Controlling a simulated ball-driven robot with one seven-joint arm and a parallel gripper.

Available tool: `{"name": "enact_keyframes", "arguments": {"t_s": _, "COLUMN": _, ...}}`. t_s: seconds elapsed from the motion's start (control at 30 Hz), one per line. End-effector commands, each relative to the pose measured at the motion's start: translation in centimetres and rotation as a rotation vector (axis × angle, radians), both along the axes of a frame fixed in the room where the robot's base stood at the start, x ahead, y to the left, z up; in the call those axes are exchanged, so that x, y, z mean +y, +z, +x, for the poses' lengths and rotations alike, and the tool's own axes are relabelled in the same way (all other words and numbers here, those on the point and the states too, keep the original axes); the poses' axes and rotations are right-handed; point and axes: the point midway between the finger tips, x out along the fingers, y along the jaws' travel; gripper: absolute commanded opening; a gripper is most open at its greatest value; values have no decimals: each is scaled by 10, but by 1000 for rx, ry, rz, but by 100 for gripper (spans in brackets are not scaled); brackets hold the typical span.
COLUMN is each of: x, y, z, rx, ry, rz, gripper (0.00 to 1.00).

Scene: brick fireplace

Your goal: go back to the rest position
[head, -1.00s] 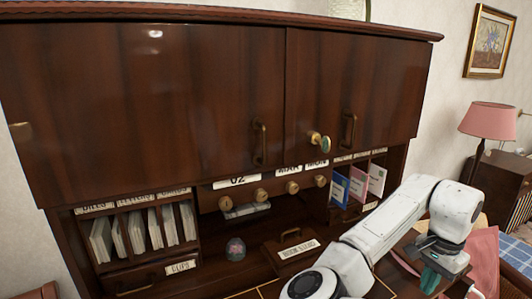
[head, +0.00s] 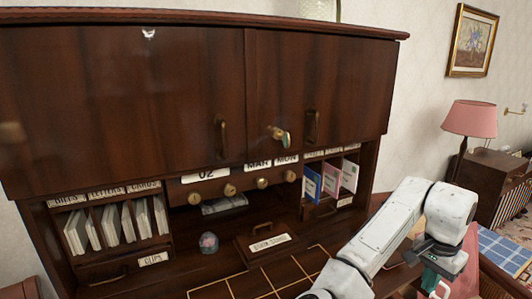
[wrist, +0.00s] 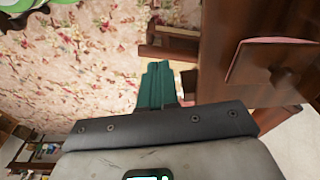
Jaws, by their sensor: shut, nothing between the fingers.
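My gripper (head: 434,285) hangs at the lower right of the head view, at the end of my white arm and beside the dark wooden desk. Its green fingers point down and are together with nothing between them. In the wrist view the gripper (wrist: 158,72) shows its green fingers side by side, with a flowery patterned surface and dark wooden parts beyond. They seem to touch nothing.
The desk's upper cabinet (head: 120,110) has closed doors with brass handles. Below are labelled slots with papers, a paperweight (head: 208,242) and a small labelled drawer (head: 265,242). A pink lamp (head: 470,118) stands at the right, near a blue checked cloth (head: 503,250).

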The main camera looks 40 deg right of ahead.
Motion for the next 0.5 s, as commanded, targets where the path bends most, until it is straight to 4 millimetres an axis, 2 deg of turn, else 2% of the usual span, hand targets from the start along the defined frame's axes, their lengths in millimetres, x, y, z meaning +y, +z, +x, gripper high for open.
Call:
{"name": "enact_keyframes", "arguments": {"t_s": 0.27, "x": -9, "y": -5, "z": -6, "rx": 47, "ry": 86, "rz": -118, "gripper": 0}}
{"name": "enact_keyframes", "arguments": {"t_s": 0.5, "x": -11, "y": -14, "z": -3, "rx": 105, "ry": 274, "rz": -270, "gripper": 0}}
